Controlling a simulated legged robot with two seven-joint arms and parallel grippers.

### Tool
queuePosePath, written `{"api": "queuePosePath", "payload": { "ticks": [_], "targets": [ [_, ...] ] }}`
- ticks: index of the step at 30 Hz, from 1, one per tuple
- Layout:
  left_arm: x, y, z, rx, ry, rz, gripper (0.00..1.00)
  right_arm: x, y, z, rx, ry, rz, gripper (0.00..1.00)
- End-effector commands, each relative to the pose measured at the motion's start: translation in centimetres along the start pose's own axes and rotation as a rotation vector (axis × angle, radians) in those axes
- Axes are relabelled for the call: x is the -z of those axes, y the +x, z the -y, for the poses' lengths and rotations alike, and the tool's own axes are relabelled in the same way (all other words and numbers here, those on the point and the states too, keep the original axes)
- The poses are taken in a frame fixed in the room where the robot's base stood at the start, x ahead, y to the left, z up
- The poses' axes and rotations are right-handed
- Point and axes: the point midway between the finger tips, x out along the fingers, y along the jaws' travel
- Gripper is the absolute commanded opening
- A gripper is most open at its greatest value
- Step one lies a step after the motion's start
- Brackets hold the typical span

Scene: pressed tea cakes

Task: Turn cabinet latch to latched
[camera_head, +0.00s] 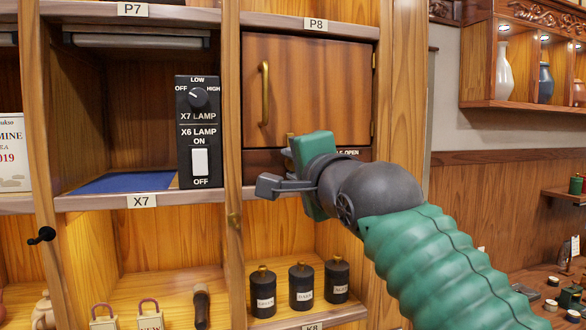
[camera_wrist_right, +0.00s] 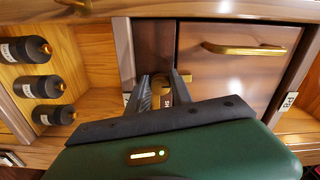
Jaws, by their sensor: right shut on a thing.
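The P8 cabinet has a closed brown wooden door (camera_head: 308,88) with a vertical brass handle (camera_head: 265,93); the door also shows in the right wrist view (camera_wrist_right: 235,70). A dark strip with a partly covered label (camera_head: 347,153) runs below the door. My right gripper (camera_head: 289,146) is at this strip, near the door's lower left corner. In the right wrist view its two dark fingers (camera_wrist_right: 163,92) are closed around the brass cabinet latch (camera_wrist_right: 160,84). The gripper hides most of the latch, so I cannot tell its turned position. My left gripper is not in view.
A switch panel (camera_head: 199,131) with a knob and a white rocker stands left of the door. Dark canisters (camera_head: 302,285) stand on the shelf below. The X7 compartment holds a blue mat (camera_head: 125,182). A wooden post (camera_head: 232,240) stands left of my gripper.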

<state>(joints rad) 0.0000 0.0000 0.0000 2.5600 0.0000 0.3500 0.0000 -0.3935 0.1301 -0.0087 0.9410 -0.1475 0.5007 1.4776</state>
Motion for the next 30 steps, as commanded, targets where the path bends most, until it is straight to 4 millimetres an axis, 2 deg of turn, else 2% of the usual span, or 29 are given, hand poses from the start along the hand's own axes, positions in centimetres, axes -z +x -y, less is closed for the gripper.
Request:
{"api": "queuePosePath", "payload": {
  "ticks": [1,18,19,21,24,30],
  "targets": [
    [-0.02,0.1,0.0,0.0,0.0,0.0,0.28,-0.15,0.16,-0.49,-0.011,0.013,0.003,0.0],
    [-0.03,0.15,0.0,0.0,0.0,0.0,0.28,-0.15,0.22,-0.64,-0.015,0.044,0.003,0.0],
    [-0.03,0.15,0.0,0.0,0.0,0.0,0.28,-0.15,0.22,-0.65,-0.015,0.044,0.003,0.29],
    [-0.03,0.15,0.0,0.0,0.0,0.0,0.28,-0.14,0.21,-0.61,-0.014,0.044,0.003,0.38],
    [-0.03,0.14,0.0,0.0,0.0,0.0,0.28,-0.12,0.19,-0.5,-0.012,0.043,0.002,0.49],
    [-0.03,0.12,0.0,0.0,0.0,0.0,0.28,-0.06,0.15,-0.32,-0.008,0.043,0.001,0.49]
  ]
}}
